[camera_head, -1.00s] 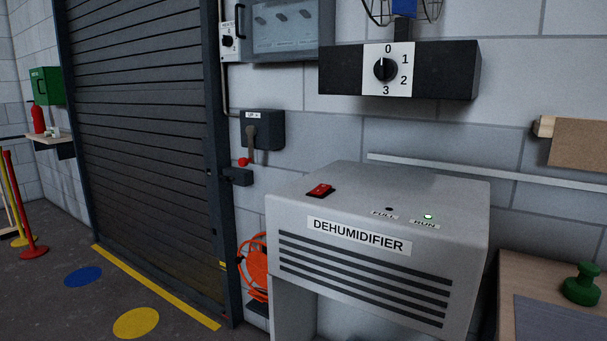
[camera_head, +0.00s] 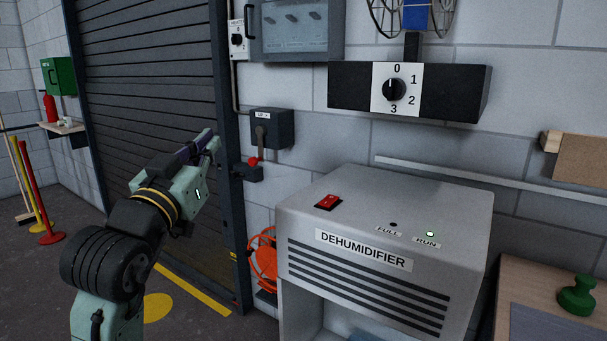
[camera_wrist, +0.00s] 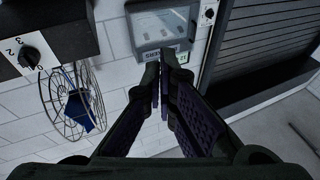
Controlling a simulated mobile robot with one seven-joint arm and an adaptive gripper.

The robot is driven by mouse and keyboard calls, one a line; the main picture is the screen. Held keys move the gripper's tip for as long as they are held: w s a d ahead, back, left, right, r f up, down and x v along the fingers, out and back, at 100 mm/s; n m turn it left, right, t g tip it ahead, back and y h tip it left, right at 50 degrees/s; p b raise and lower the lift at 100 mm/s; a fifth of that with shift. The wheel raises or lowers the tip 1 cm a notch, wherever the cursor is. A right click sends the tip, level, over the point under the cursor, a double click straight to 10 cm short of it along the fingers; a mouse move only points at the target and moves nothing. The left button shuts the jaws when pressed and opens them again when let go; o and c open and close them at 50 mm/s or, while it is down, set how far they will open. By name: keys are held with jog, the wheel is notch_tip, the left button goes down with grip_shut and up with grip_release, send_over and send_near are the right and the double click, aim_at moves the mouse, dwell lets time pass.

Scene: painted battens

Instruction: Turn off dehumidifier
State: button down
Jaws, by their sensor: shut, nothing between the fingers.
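The dehumidifier (camera_head: 385,225) is a grey box with slatted vents and a name label on its front. A red rocker switch (camera_head: 328,202) sits on its top at the left. The RUN light (camera_head: 430,234) glows green; the FULL light (camera_head: 393,224) is dark. My gripper (camera_head: 212,140) is raised in front of the shutter, left of the dehumidifier and apart from it. In the wrist view its fingers (camera_wrist: 164,75) are together with nothing between them. The dehumidifier is out of the wrist view.
A fan dial box (camera_head: 410,90) hangs on the wall above the dehumidifier. A lever switch box (camera_head: 272,128) is on the wall near my gripper. An orange cable reel (camera_head: 262,262) hangs left of the dehumidifier. A bench with a green-handled stamp (camera_head: 577,294) stands at the right.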

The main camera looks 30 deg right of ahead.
jog(key=s+d+f+m+g, duration=0.2)
jog(key=s+d+f+g, duration=0.1)
jog(key=d, duration=0.4)
jog(key=s+d+f+m+g+p, duration=0.1)
jog(key=s+d+f+m+g, duration=0.1)
jog(key=d, duration=0.5)
notch_tip(320, 180, down, 2)
jog(key=s+g, duration=0.1)
jog(key=g, duration=0.2)
jog(key=shift+s+d, duration=0.1)
jog(key=p, duration=0.3)
send_over(329, 203)
jog(key=shift+s+a+f, duration=0.2)
jog(key=shift+a+f, duration=0.2)
jog(key=shift+f, duration=0.05)
jog(key=f, duration=0.1)
jog(key=f+p, duration=0.1)
jog(key=f, duration=0.1)
jog(key=shift+w+d+f, duration=0.2)
jog(key=shift+d+f, duration=0.1)
jog(key=shift+f, duration=0.35)
